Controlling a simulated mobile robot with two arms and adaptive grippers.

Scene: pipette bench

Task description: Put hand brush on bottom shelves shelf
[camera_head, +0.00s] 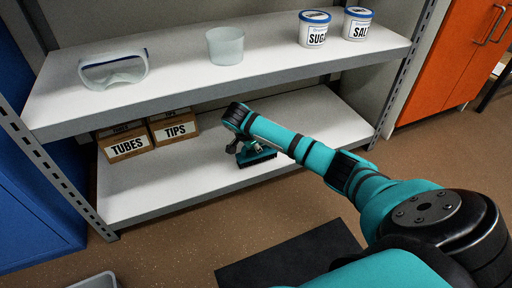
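The hand brush (257,157) shows in the head view as a small teal block with dark bristles below. It is at the bottom shelf (180,178), right of the middle, close to the shelf's surface. I cannot tell whether the bristles rest on it. My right arm reaches in from the lower right, and my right gripper (244,147) points down at the brush. Its fingers are at the brush's near-left end, partly hidden by the wrist. Whether they are shut on the brush is not clear. My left gripper is not in view.
Boxes marked TUBES (125,146) and TIPS (175,130) stand left on the bottom shelf. The upper shelf (180,75) overhangs, carrying goggles (113,71), a translucent beaker (225,46) and tubs marked SUGAR (313,29) and SALT (357,24). The bottom shelf's front middle is clear.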

